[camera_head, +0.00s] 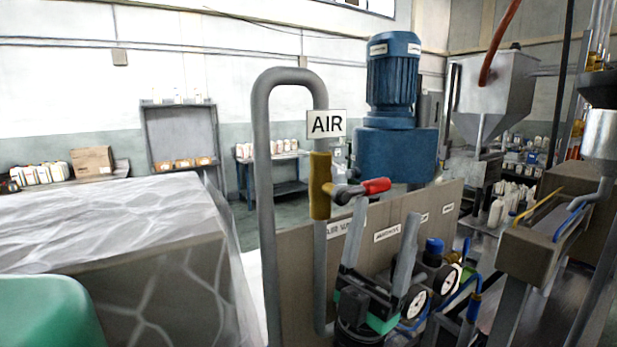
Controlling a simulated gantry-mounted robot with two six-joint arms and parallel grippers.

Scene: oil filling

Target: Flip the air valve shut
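The air valve has a brass-yellow body (320,186) on a grey bent pipe (264,200), below a white "AIR" sign (326,123). Its lever, with a red grip (376,186), sticks out to the right, roughly level and crosswise to the upright pipe. My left gripper (384,212) is below the lever with its two grey fingers pointing up and spread apart, nothing between them. The tip of its left finger is just under the lever in the picture; I cannot tell whether they touch. My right gripper is not in view.
A brown panel (290,270) with white labels stands behind the gripper, with a blue motor (393,80) above it. Round gauges (447,279) are close to its right. A wrapped block (150,250) and a green rounded object (48,318) fill the lower left.

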